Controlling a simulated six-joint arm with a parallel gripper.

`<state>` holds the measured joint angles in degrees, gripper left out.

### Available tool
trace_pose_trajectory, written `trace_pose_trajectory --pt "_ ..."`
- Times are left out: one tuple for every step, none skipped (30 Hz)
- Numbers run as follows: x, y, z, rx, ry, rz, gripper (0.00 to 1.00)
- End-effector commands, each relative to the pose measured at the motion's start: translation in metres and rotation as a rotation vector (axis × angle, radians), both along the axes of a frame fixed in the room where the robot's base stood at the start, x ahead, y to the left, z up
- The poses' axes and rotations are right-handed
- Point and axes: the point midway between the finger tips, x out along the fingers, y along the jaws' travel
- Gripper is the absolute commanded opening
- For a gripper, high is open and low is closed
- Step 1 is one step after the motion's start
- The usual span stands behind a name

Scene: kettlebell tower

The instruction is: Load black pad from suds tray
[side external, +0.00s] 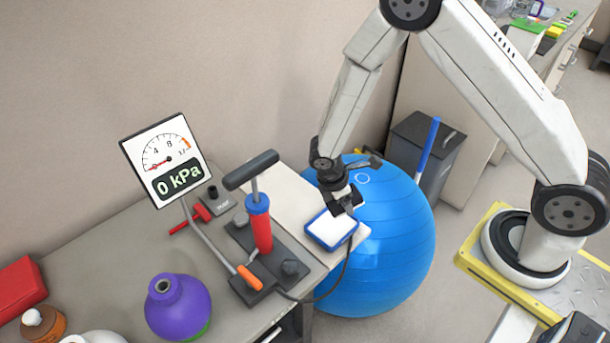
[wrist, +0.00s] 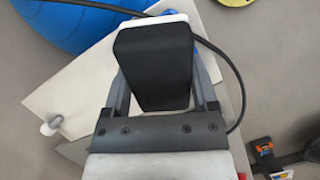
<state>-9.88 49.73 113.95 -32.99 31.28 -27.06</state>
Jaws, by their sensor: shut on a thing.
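The black pad (wrist: 152,65) is a dark block between the two fingers of my gripper (wrist: 160,85) in the wrist view. My gripper (side external: 343,207) is shut on it. In the side view the gripper is just above the suds tray (side external: 332,243), a blue-rimmed tray with a white inside, at the right end of the bench. The pad is hard to tell from the dark fingers there. In the wrist view only a white and blue edge of the tray shows past the pad. Whether the pad touches the tray is unclear.
A large blue ball (side external: 395,245) stands beside the tray. A red hand pump (side external: 261,225) on a dark base stands left of it, with a black hose running close to the tray. A gauge (side external: 167,160) reads 0 kPa. A purple kettlebell (side external: 178,307) sits further left.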

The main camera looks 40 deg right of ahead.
Motion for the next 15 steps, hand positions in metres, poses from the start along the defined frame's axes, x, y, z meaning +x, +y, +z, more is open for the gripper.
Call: trace_pose_trajectory --pt "-0.001 0.000 -0.005 0.000 0.002 -0.001 0.00" --pt "0.000 0.000 -0.007 0.000 0.002 -0.001 0.00" --pt "0.000 0.000 -0.011 0.000 0.001 0.001 0.00" --pt "0.000 0.000 -0.013 0.000 0.001 0.001 0.00" --pt "0.000 0.000 -0.016 0.000 0.002 0.002 0.00" --pt "0.000 0.000 -0.019 0.000 0.002 0.001 0.00" --pt "0.000 0.000 -0.022 -0.001 0.001 0.000 0.00" --pt "0.000 0.000 -0.024 -0.001 0.001 0.000 0.00" --pt "-0.001 0.000 -0.028 0.000 0.002 -0.001 0.00" --pt "0.000 0.000 -0.030 0.000 0.001 0.001 0.00" --pt "0.000 0.000 -0.032 0.000 0.001 0.001 0.00" --pt "0.000 0.000 -0.036 0.000 0.001 0.001 0.00" --pt "0.000 0.000 -0.038 0.000 0.001 0.001 0.00" --pt "0.000 0.000 -0.040 0.000 0.001 0.000 0.00" --pt "0.000 0.000 -0.042 0.000 0.000 0.000 0.00"
